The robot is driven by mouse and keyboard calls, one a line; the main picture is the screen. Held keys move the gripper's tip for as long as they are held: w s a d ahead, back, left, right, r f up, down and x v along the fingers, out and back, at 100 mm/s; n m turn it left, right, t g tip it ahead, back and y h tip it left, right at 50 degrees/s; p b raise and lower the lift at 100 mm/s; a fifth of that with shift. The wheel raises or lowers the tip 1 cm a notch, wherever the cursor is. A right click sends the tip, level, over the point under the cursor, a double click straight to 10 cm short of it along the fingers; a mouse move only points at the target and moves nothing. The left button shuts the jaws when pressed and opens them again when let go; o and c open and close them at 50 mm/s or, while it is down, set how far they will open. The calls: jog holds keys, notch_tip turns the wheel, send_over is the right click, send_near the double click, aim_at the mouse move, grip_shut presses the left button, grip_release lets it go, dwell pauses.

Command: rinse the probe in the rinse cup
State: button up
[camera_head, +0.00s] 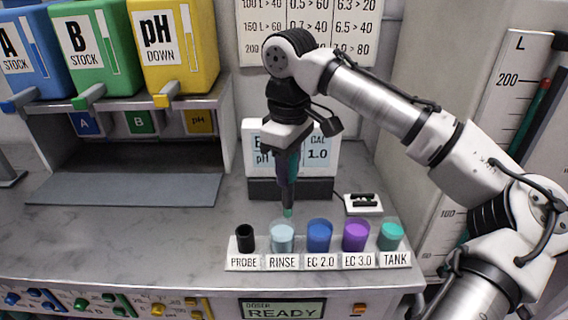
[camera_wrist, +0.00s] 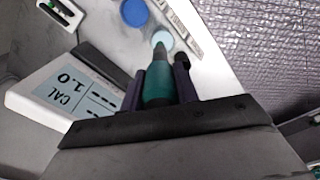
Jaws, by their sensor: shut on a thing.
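My gripper (camera_head: 286,165) points down and is shut on the probe (camera_head: 288,211), a slim stick with a teal-green body and a dark part near the tip. In the wrist view the probe (camera_wrist: 158,82) sits between the two purple-grey fingers. The probe tip is just above the rinse cup (camera_head: 282,238), a pale-blue cup labelled RINSE. In the wrist view the tip overlaps the rinse cup (camera_wrist: 162,39). I cannot tell whether the tip is inside the rim. The black PROBE holder (camera_head: 245,239) stands left of the rinse cup.
A blue EC 2.0 cup (camera_head: 319,236), a purple EC 3.0 cup (camera_head: 356,236) and a teal TANK cup (camera_head: 391,237) stand in the same row, to the right. A meter with a CAL display (camera_head: 318,148) stands behind.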

jog(key=shift+w+a+f, duration=0.15)
jog(key=shift+a+f, duration=0.25)
jog(key=shift+a, duration=0.3)
notch_tip(320, 180, down, 9)
jog(key=b, duration=0.6)
jog(key=shift+r, duration=0.15)
jog(key=shift+d+r, duration=0.1)
dwell(1.7)
